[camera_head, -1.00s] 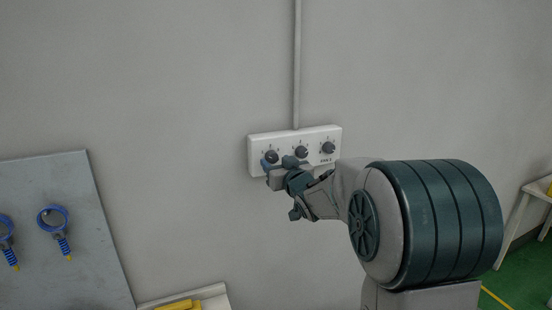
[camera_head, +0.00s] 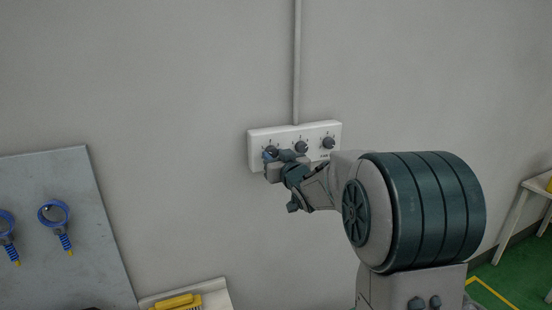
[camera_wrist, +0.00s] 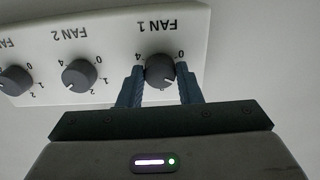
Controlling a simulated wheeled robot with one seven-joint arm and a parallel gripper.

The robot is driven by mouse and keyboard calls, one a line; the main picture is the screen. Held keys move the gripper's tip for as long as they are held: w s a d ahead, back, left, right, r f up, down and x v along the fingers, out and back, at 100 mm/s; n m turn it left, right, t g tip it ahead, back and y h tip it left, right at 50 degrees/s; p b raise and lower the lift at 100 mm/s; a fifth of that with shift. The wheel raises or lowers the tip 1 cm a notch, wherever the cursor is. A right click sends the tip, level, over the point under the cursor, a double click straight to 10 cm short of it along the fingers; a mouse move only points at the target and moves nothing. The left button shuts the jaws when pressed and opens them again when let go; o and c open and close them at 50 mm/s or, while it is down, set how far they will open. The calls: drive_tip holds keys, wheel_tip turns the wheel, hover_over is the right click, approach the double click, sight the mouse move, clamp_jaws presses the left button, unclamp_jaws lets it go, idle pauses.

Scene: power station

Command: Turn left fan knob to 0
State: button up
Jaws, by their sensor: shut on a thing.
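The left fan knob is a dark grey round knob (camera_wrist: 159,70) under the label FAN 1, which appears upside down in the wrist view. In the head view it is the leftmost knob (camera_head: 270,151) on the white panel (camera_head: 316,131), partly covered by my gripper. My gripper (camera_wrist: 160,86) has one blue-grey finger on each side of this knob and is shut on it. It also shows in the head view (camera_head: 279,158). A 4 and a 0 are printed on either side of the knob. I cannot clearly tell which number its mark points to.
The FAN 2 knob (camera_wrist: 79,75) is close beside my gripper, and a third knob (camera_head: 329,142) sits further right. A grey conduit (camera_head: 297,60) rises above the panel. A grey board (camera_head: 60,240) with blue-ringed tools is at left. The surrounding wall is clear.

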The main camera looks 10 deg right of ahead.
drive_tip(key=shift+f+b, duration=0.15)
drive_tip(key=shift+b, duration=0.15)
drive_tip(key=n+b, duration=0.4)
drive_tip(key=b, duration=0.2)
drive_tip(key=shift+f+n, duration=0.1)
drive_tip(key=shift+n, duration=0.3)
drive_tip(key=n+b, duration=0.3)
drive_tip(key=shift+r+n+b, duration=0.25)
drive_tip(key=shift+n+b, duration=0.85)
drive_tip(key=shift+n, duration=0.7)
drive_tip(key=o, duration=1)
drive_tip(key=shift+c, duration=0.2)
